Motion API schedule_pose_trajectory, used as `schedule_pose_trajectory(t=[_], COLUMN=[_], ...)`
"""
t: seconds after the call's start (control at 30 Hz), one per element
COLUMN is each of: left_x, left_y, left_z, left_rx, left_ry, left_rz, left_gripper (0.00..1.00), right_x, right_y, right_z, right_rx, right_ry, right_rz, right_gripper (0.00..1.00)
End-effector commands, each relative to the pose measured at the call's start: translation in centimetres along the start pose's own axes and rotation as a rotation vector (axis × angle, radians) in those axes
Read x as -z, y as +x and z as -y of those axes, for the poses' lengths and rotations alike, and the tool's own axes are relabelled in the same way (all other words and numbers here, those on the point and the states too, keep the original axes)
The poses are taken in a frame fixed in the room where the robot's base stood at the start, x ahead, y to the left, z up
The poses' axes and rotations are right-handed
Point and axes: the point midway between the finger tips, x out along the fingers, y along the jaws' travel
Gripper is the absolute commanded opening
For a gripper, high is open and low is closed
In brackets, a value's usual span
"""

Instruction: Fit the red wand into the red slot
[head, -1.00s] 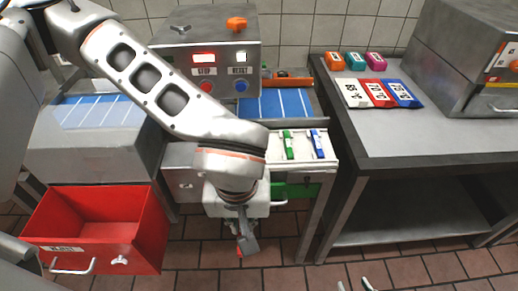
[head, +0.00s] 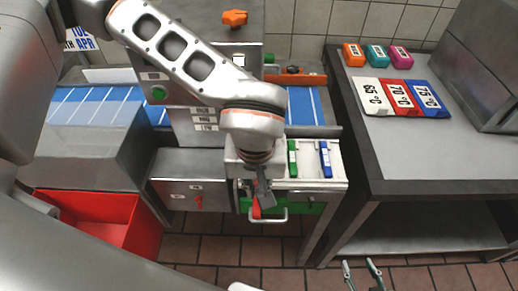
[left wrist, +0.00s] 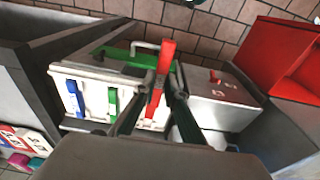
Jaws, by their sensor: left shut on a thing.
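My left gripper (head: 263,200) is shut on the red wand (head: 257,208) over the front edge of the white tray (head: 308,172). The wand also shows between the fingers in the left wrist view (left wrist: 164,60), running lengthwise over the tray beside the green wand. The green wand (head: 292,158) and the blue wand (head: 325,159) lie in the tray, to the right of my gripper in the head view. The red slot cannot be made out; my wrist and the wand cover that part of the tray. My right gripper (head: 362,274) is open and empty at the bottom edge.
The tray sits in a drawer with a green front and a handle (head: 268,219). A red bin (head: 95,222) stands low at the left. At the right a steel table (head: 440,160) holds temperature cards (head: 400,97) and coloured blocks (head: 376,54).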

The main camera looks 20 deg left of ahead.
Motion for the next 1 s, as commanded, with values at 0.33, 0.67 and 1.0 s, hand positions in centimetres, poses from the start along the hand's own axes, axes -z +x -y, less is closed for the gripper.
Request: schedule_pose_trajectory(t=[0.33,0.67,1.0], left_x=[8.6,12.7,12.3], left_y=[0.8,1.6,4.9], left_z=[0.1,0.0,0.1], left_rx=[0.001,0.0,0.002], left_ry=[-0.006,0.0,0.0], left_rz=[-0.001,0.0,0.001], left_gripper=[0.0,0.0,0.0], right_x=[2.5,3.8,3.8], right_y=[-1.1,-1.4,-1.6], right_z=[-0.4,-0.6,-0.7], right_rx=[-0.003,-0.006,-0.005], right_ry=[-0.002,-0.003,-0.003], right_rz=[-0.015,-0.029,-0.022], right_gripper=[0.4,0.4,0.4])
